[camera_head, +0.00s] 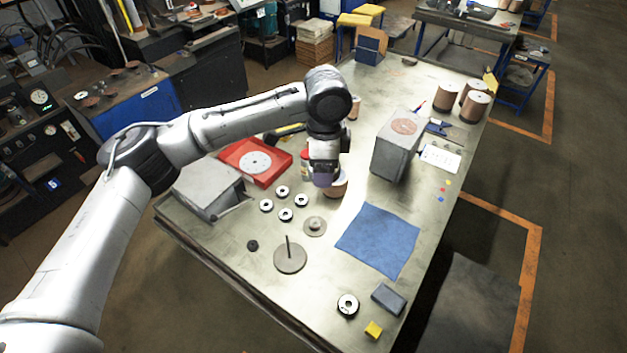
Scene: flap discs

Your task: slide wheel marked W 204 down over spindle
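A thin upright spindle (288,245) stands on a round base (291,262) on the table, bare of any wheel. Small dark-rimmed wheels with pale centres lie flat behind it: one at the back (282,191), one at the left (266,205), one at the front (286,214) and one at the right (301,200). Another wheel (348,305) lies near the front edge. Their markings are too small to read, so I cannot tell which is W 204. My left gripper (323,182) points down behind and right of the spindle; its fingertips are unclear. My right gripper is out of view.
A knobbed grey disc (315,227) lies behind the spindle, and a black knob (252,245) left of it. A blue cloth (380,240), grey block (388,299) and yellow block (373,330) lie right. A red tray (284,163) and large grey block (397,150) stand farther back.

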